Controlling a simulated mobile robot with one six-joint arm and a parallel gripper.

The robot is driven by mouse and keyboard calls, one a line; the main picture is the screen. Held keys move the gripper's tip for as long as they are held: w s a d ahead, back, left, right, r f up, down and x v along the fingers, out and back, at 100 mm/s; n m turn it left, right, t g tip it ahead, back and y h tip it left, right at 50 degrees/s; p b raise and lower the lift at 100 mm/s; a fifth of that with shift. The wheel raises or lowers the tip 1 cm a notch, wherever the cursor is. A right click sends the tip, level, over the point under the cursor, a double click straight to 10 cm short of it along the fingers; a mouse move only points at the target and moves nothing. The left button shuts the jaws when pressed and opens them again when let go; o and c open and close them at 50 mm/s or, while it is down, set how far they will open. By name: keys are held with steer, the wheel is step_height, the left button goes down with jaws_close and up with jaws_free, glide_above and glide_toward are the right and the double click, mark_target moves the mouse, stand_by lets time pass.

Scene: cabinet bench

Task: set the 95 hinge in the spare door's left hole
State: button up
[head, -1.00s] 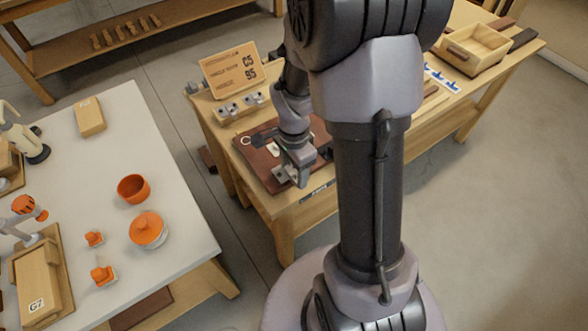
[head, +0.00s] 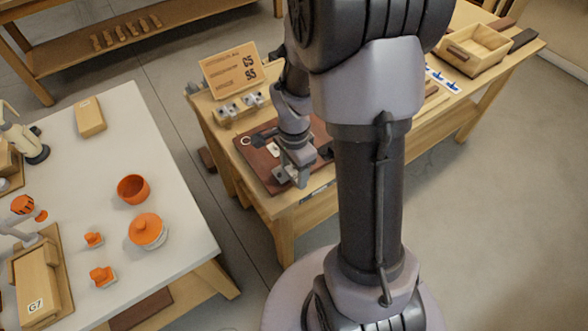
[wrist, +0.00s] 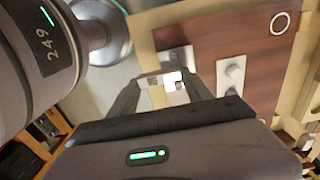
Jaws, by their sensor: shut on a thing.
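The spare door is a dark red-brown panel (head: 262,168) lying on the wooden bench; it also shows in the wrist view (wrist: 262,65). A pale ring (wrist: 281,22) marks one end, and a grey hinge fitting (wrist: 231,75) sits on the panel's middle. My gripper (wrist: 172,84) is shut on a small metal hinge (wrist: 178,58) at the panel's near edge. In the head view my gripper (head: 293,176) is low over the panel's front end. The hole beneath is hidden, and I cannot tell whether the hinge is seated. Its number is not readable.
Behind the panel stand a wooden sign (head: 232,70) reading C5 and 95 and a rack (head: 240,106) with small metal hinges. A wooden tray (head: 474,50) is at the bench's far right. A white table (head: 180,185) with orange pots is at the left.

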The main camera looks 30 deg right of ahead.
steer(key=shift+f+b, duration=0.7)
steer(key=shift+f, duration=0.15)
stand_by(0.5)
steer(key=o, duration=1.1)
steer(key=shift+c, duration=0.2)
steer(key=o, duration=0.4)
step_height(320, 180, up, 8)
steer(key=p, duration=0.5)
steer(key=shift+f+p, duration=0.15)
steer(key=shift+p, duration=0.25)
steer(key=shift+f, duration=0.1)
